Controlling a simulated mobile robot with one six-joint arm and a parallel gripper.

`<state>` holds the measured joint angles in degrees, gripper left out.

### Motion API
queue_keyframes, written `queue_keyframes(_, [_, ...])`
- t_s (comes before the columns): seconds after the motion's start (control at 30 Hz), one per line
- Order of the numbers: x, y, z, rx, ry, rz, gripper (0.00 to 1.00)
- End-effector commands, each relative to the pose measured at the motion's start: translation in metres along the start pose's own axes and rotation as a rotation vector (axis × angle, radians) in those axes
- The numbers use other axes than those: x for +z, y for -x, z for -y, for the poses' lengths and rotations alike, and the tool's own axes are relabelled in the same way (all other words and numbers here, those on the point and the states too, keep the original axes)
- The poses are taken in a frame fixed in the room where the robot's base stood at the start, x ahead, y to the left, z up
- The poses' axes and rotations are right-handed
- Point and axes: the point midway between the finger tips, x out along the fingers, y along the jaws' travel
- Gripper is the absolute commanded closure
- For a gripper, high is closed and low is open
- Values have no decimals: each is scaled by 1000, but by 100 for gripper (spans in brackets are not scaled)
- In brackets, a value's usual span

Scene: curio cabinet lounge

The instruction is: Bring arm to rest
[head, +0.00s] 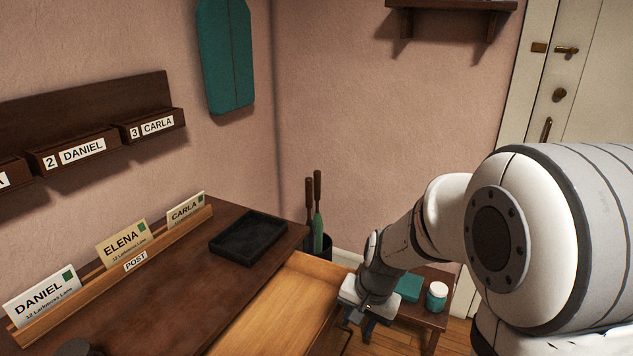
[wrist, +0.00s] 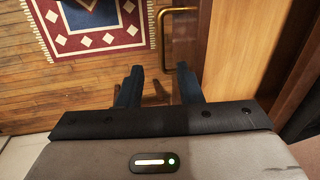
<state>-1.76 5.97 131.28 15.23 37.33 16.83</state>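My arm reaches in from the right of the head view. My gripper (head: 360,330) points down at the front end of a pulled-out light wood drawer (head: 285,302). In the wrist view its two dark fingers (wrist: 159,85) are spread apart with nothing held between them. A brass handle (wrist: 162,38) on the drawer front (wrist: 236,40) lies just beyond the fingertips, close to the right finger. I cannot tell whether the finger touches it.
The dark desk (head: 180,290) carries a black tray (head: 248,237) and a post rack (head: 150,258) with envelopes. A low side table (head: 425,318) holds a teal box (head: 408,288) and a jar (head: 437,297). An umbrella stand (head: 318,246) is behind. A rug (wrist: 95,22) lies on the floor.

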Motion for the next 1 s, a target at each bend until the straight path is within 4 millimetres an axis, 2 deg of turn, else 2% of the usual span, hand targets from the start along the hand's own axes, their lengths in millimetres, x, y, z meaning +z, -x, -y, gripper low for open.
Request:
queue_keyframes(0.03, [4, 32, 1, -1, 32, -17, 67])
queue_keyframes(0.2, [33, 124, -11, 25, 191, -65, 67])
queue_keyframes(0.3, [52, 172, -22, 52, 289, -95, 67])
queue_keyframes(0.43, [74, 217, -37, 89, 390, -126, 67])
queue_keyframes(0.5, [84, 233, -44, 106, 430, -137, 67])
queue_keyframes(0.63, [94, 249, -52, 128, 473, -149, 67])
queue_keyframes(1.0, [96, 250, -55, 136, 488, -151, 67])
